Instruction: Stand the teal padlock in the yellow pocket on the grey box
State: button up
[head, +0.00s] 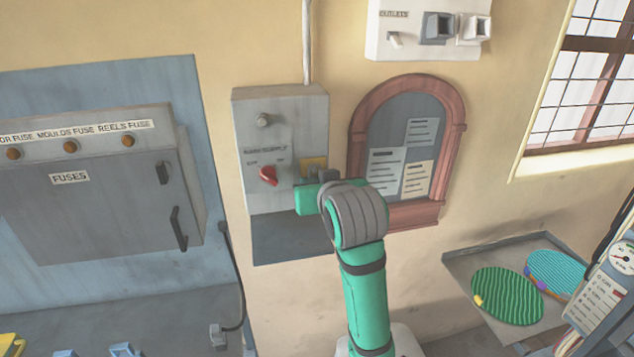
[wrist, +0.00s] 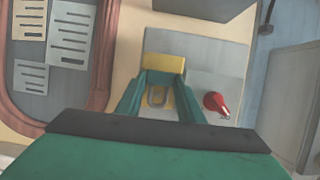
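The grey box (head: 288,118) is on the wall in the head view. Its yellow pocket (head: 313,163) is right of the red knob, partly hidden by my gripper. The wrist view shows the pocket's yellow (wrist: 164,64) between and beyond my fingertips. My gripper (wrist: 165,80) has one finger on each side of the teal padlock (wrist: 165,79) and appears shut on it. The padlock's body is a narrow teal band at the pocket; its grey shackle (wrist: 150,98) shows against yellow. I cannot tell how deep the body sits.
The red knob (head: 268,175) sits close beside the pocket; it also shows in the wrist view (wrist: 216,104). A wooden-framed notice board (head: 441,150) is to the right. A grey fuse box (head: 90,215) is at left. A tray (head: 463,262) with round plates is lower right.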

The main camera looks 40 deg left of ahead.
jog(key=o, duration=0.3)
jog(key=shift+a+f, duration=0.1)
jog(key=shift+f, duration=0.6)
jog(key=shift+r, duration=0.45)
jog(key=shift+s+d+r, duration=0.15)
jog(key=shift+d+r, duration=0.05)
jog(key=shift+r, duration=0.1)
jog(key=v, duration=1.1)
jog(key=shift+d+r, duration=0.15)
jog(key=shift+r, duration=0.3)
jog(key=shift+s, duration=0.1)
